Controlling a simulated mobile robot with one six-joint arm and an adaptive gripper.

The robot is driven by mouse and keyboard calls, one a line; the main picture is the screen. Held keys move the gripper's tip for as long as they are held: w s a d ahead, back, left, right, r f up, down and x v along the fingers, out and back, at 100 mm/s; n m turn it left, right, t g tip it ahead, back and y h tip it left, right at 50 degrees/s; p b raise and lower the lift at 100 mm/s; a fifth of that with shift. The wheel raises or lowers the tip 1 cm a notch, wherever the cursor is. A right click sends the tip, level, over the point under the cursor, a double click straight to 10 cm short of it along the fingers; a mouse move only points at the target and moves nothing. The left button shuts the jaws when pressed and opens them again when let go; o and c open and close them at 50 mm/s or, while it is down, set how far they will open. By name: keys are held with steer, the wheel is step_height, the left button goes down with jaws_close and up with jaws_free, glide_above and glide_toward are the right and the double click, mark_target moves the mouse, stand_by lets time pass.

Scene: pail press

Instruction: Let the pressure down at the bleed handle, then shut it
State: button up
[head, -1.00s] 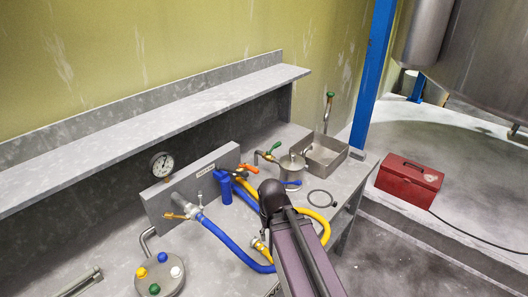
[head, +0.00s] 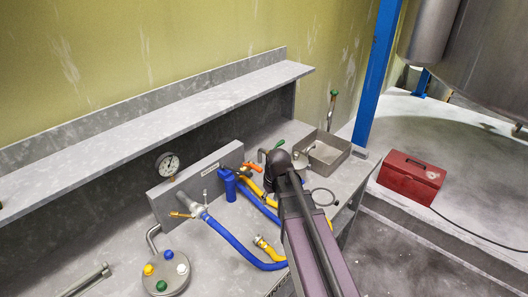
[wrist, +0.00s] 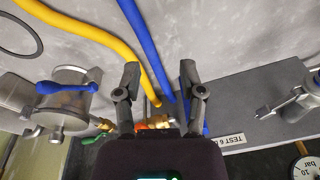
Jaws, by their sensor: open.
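My gripper (wrist: 160,72) is open in the wrist view, its two fingers apart with nothing between the tips. In the head view its fingers are hidden behind my arm. An orange handle (head: 253,166) sits by the right end of the grey test panel (head: 208,180); in the wrist view the orange part (wrist: 152,122) shows low between the fingers, partly covered. A green handle (head: 278,143) is farther right, also in the wrist view (wrist: 92,139). A blue handle (wrist: 68,87) lies across a metal pot (wrist: 70,108). I cannot tell which handle is the bleed. The pressure gauge (head: 167,165) has an unreadable needle.
A blue hose (head: 232,243) and a yellow hose (wrist: 105,42) run near my arm. A blue filter housing (head: 227,184) stands before the panel. A metal tray (head: 326,154) is at the right. A shelf (head: 150,125) overhangs the bench.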

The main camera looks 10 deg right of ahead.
mark_target(260, 169)
steer(key=w+r+n+t+p, duration=0.1)
steer(key=w+r+n+p, duration=0.1)
steer(key=w, duration=0.5)
steer(key=w+d+r+n+t+y+p, duration=0.1)
steer(key=w+r, duration=0.3)
steer(key=w, duration=0.4)
steer(key=shift+w+d+r+n+p, duration=0.15)
steer(key=shift+w+d+n+p, duration=0.15)
steer(key=shift+n+p, duration=0.3)
steer(key=b+x, duration=0.7)
steer(key=x, duration=0.1)
steer(key=shift+a+b, duration=0.1)
steer(key=shift+b, duration=0.2)
steer(key=shift+r, duration=0.1)
steer(key=c, duration=0.6)
